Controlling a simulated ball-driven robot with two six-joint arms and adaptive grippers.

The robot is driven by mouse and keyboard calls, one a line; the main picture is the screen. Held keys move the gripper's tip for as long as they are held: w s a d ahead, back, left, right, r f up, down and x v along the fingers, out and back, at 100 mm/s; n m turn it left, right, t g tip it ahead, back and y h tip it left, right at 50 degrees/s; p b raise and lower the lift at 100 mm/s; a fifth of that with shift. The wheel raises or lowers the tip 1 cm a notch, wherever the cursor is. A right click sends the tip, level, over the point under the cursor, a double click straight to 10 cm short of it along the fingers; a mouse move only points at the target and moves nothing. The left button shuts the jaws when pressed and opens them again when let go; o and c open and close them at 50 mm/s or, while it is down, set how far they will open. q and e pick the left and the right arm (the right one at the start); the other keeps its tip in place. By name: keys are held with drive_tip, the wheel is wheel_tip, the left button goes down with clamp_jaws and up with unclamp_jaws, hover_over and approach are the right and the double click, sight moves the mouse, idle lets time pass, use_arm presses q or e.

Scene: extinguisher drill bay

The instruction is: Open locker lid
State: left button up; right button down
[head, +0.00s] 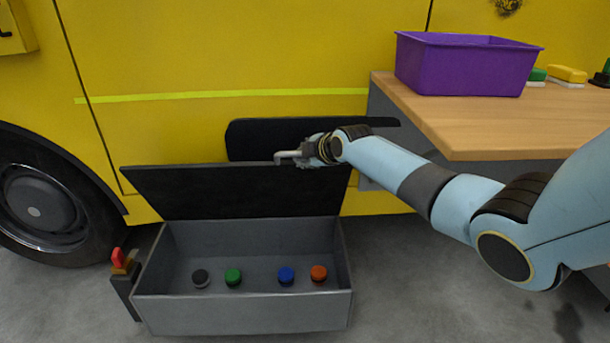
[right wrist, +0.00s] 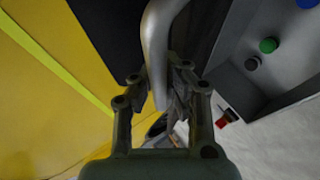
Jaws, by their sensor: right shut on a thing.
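The grey locker (head: 242,312) stands on the floor with its black lid (head: 225,192) raised, leaning back towards the yellow vehicle. My right gripper (head: 302,155) is at the lid's top edge, shut on the pale metal handle (head: 283,155). In the right wrist view the curved handle (right wrist: 158,40) passes between the fingers of my right gripper (right wrist: 160,85). Inside the open locker are a black knob (head: 200,278), a green knob (head: 233,276), a blue knob (head: 286,275) and an orange knob (head: 319,272). My left gripper does not show.
A small post with a red-topped part (head: 120,262) stands at the locker's left. The wooden bench (head: 480,125) on the right carries a purple bin (head: 460,72) and a yellow sponge-like block (head: 567,74). A vehicle wheel (head: 35,210) is at the far left.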

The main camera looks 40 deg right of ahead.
drive_tip(key=shift+w+d+r, duration=0.1)
drive_tip(key=shift+w+r, duration=0.3)
drive_tip(key=c, duration=1.3)
unclamp_jaws()
drive_tip(key=shift+s, duration=0.15)
drive_tip(key=shift+f, duration=0.15)
drive_tip(key=shift+s+r, duration=0.2)
drive_tip(key=shift+s, duration=0.05)
drive_tip(key=s, duration=0.8)
drive_tip(key=s+a, duration=0.1)
drive_tip(key=s, duration=0.3)
drive_tip(key=shift+s+a+r, duration=0.1)
drive_tip(key=shift+s+r, duration=0.1)
